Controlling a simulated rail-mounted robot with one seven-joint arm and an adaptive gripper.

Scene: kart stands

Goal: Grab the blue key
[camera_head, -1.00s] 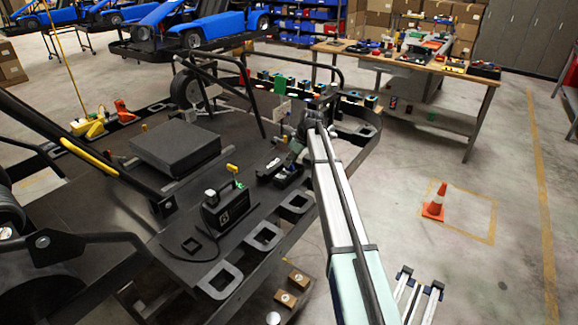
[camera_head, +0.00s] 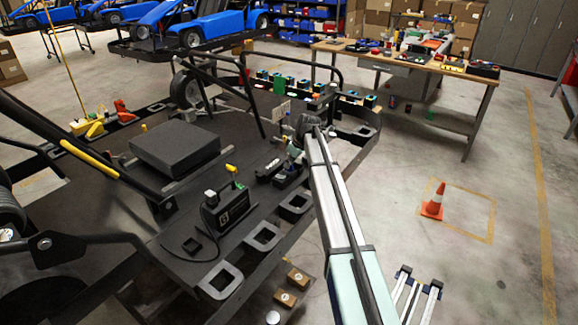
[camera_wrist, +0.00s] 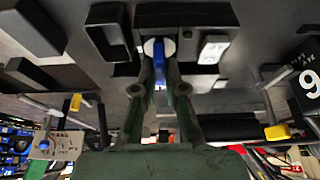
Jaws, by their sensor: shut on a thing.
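In the wrist view, the blue key (camera_wrist: 159,52) stands upright in the picture between the fingertips of my gripper (camera_wrist: 160,62). The two fingers are closed on it from both sides. A pale round part shows behind the key, close to a black housing, and I cannot tell whether the key still sits in it. In the head view, my gripper (camera_head: 294,151) is low over the right side of the black kart deck, among small black devices. The key is too small or hidden to make out there.
Square frames (camera_head: 263,238) line the deck's near edge. A dark block (camera_head: 175,146) lies mid-deck. Roll bars rise behind my gripper. A traffic cone (camera_head: 433,201) stands on open floor at right.

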